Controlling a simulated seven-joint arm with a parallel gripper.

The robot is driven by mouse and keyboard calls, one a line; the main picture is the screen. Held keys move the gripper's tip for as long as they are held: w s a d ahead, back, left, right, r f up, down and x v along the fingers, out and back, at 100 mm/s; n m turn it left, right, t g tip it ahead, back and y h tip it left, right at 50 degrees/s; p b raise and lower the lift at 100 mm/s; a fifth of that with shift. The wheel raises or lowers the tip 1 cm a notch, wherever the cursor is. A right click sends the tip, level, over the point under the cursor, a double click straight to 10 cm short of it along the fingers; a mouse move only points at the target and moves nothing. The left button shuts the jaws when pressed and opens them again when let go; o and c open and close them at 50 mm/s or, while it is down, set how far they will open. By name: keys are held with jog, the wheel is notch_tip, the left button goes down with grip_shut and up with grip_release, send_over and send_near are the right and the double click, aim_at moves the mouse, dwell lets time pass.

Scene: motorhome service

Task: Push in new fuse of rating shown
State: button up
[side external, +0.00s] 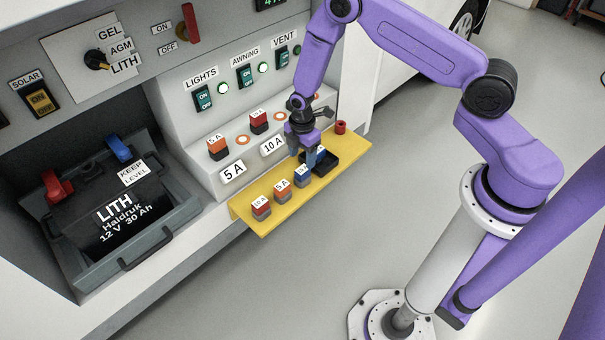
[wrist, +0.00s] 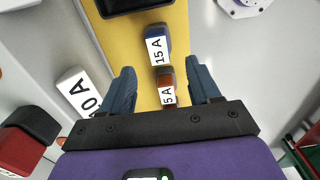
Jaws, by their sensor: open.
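My gripper (side external: 312,158) is open above the yellow shelf. The fuses on it are a red one marked 10 A (side external: 261,208), an orange-red one marked 5 A (side external: 282,190) and a blue one marked 15 A (side external: 301,178). In the wrist view, the 5 A fuse (wrist: 166,90) appears between the open fingers, with the blue 15 A fuse (wrist: 158,45) beyond it. I cannot tell how high the fingers are above them. On the panel, an orange fuse (side external: 217,149) sits above a 5 A label (side external: 232,173) and a red fuse (side external: 258,123) above a 10 A label (side external: 272,146). My gripper hides the panel farther right.
A black tray (side external: 328,162) and a red cylinder (side external: 340,127) stand at the shelf's right end. The yellow shelf (side external: 243,208) is narrow. Labelled switches (side external: 203,97) are above the fuse row. A battery (side external: 110,215) sits in a bay at left.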

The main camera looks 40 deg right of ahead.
aim_at(303, 169)
jog(key=shift+w+d+f, duration=0.1)
jog(key=shift+d+f, duration=0.05)
jog(key=shift+f, duration=3.6)
jog(key=c, duration=1)
